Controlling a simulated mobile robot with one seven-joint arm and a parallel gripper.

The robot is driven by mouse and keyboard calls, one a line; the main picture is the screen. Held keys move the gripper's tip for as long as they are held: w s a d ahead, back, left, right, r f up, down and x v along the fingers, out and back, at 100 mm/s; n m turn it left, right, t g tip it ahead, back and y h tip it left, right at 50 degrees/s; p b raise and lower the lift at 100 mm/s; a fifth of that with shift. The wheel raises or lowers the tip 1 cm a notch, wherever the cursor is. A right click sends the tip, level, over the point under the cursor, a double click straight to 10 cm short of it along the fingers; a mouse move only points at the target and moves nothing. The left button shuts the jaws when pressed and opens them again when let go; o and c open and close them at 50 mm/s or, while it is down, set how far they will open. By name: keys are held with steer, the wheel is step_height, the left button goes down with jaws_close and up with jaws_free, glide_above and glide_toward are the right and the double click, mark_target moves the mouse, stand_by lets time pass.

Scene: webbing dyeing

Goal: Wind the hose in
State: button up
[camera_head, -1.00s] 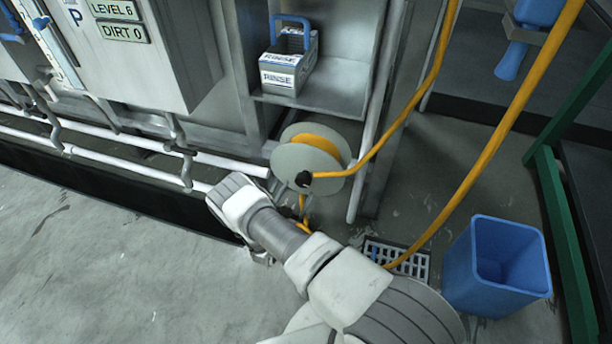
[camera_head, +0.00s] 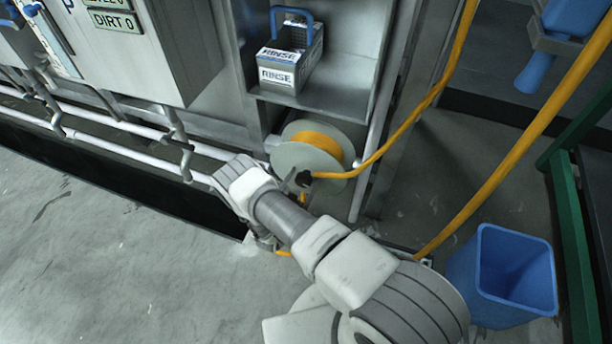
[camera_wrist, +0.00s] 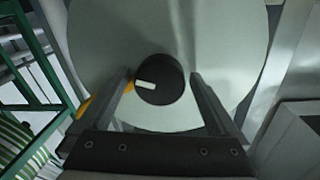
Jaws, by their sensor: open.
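The hose reel (camera_head: 318,147) is a pale grey-green drum with yellow-orange hose (camera_head: 400,130) wound on its core. It is mounted low beside the steel cabinet. The hose runs from the reel up to the right, and another length passes at the right down behind my arm. A black knob (camera_head: 303,178) sits on the reel's face. In the wrist view the reel's disc (camera_wrist: 215,45) fills the picture, and the round black knob (camera_wrist: 160,88) with a white mark is between the finger tips. My gripper (camera_wrist: 163,80) is open around the knob; contact cannot be told.
A blue bin (camera_head: 505,275) stands on the floor at the right, near a green frame (camera_head: 565,200). A grey RINSE box (camera_head: 285,62) with a blue handle sits on the shelf above the reel. White pipes (camera_head: 110,128) run along the left. The floor at left is clear.

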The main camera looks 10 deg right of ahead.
steer(key=shift+c, duration=0.2)
steer(key=c, duration=1.3)
steer(key=shift+d+m, duration=0.1)
steer(key=shift+m, duration=0.3)
steer(key=m, duration=0.4)
steer(key=shift+d+m+y, duration=0.1)
steer(key=shift+m+y, duration=0.2)
steer(key=m+p, duration=0.1)
steer(key=m, duration=0.4)
steer(key=shift+s+f, duration=0.1)
steer(key=m+y+p, duration=0.1)
steer(key=m+p, duration=0.1)
steer(key=m, duration=0.4)
steer(key=shift+f, duration=0.1)
steer(key=shift+f+m+y+p, duration=0.1)
steer(key=shift+m+y+p, duration=0.35)
steer(key=shift+m, duration=1.55)
